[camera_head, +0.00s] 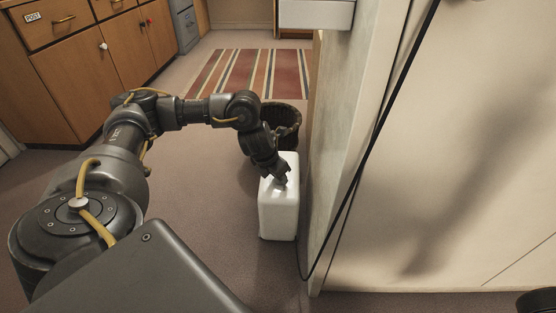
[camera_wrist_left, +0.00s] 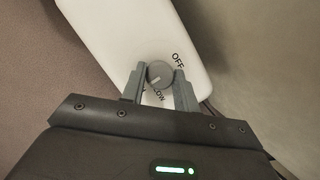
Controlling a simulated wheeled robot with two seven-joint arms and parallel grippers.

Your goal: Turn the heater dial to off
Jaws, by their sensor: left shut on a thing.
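The heater (camera_head: 278,218) is a white upright box on the floor beside the wall. In the left wrist view its white top (camera_wrist_left: 118,32) carries a round grey dial (camera_wrist_left: 160,73). The label OFF is printed to the dial's upper right and LOW just below it. A pale mark on the dial points to the lower left, away from OFF. My left gripper (camera_head: 281,182) reaches down onto the heater's top. Its two fingers (camera_wrist_left: 157,84) are shut on the dial, one on each side. The left finger partly covers another marking. My right gripper is not in view.
A dark waste basket (camera_head: 284,119) stands just behind the heater. A black cable (camera_head: 372,148) runs down the pale wall on the right. Wooden cabinets (camera_head: 85,77) line the left, and a striped rug (camera_head: 248,75) lies farther back. The floor left of the heater is clear.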

